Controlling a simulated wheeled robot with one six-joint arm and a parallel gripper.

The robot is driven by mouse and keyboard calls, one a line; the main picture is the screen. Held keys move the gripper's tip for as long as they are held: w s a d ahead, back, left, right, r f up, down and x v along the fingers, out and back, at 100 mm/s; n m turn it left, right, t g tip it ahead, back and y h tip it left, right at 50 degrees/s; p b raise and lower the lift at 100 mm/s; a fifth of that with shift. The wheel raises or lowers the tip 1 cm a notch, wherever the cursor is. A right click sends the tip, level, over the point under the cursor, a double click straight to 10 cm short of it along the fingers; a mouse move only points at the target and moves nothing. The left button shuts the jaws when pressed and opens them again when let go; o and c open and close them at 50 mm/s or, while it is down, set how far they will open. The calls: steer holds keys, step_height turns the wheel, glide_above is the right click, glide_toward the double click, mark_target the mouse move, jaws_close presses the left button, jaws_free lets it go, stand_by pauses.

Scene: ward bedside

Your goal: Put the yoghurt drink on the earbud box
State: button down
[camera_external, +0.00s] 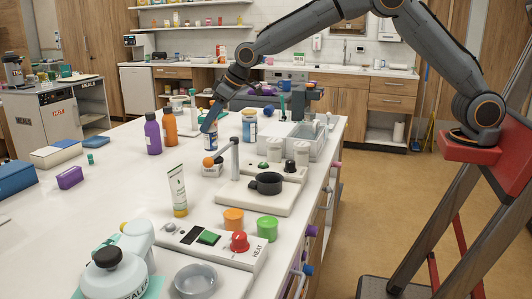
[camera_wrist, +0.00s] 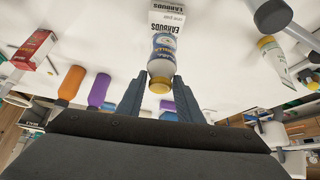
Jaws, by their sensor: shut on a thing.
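The yoghurt drink (camera_wrist: 164,48) is a small white and blue bottle with a yellow cap. My gripper (camera_wrist: 160,92) is shut on its cap end, one finger on each side. In the external view the bottle (camera_external: 210,142) hangs upright below my gripper (camera_external: 211,126). The earbud box (camera_wrist: 167,20) is white with dark EARBUDS lettering, and the bottle's base overlaps its near edge in the wrist view. I cannot tell whether bottle and box touch.
Purple (camera_external: 153,134) and orange (camera_external: 169,126) bottles stand left, a blue-and-white jar (camera_external: 249,126) right. A white tube (camera_external: 177,190) stands nearer. The table's left middle is mostly clear.

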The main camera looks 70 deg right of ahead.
mark_target(211, 130)
steer(key=shift+f+p, duration=0.55)
steer(key=shift+f, duration=1.3)
steer(key=shift+f, duration=0.15)
steer(key=c, duration=1.3)
jaws_free()
steer(key=shift+o, duration=0.2)
steer(key=shift+s+r, duration=0.15)
steer(key=shift+r, duration=0.25)
steer(key=b+v, duration=0.2)
steer(key=v, duration=0.9)
steer(key=shift+b, duration=0.3)
steer(key=shift+s+r, duration=0.1)
steer(key=shift+s, duration=0.05)
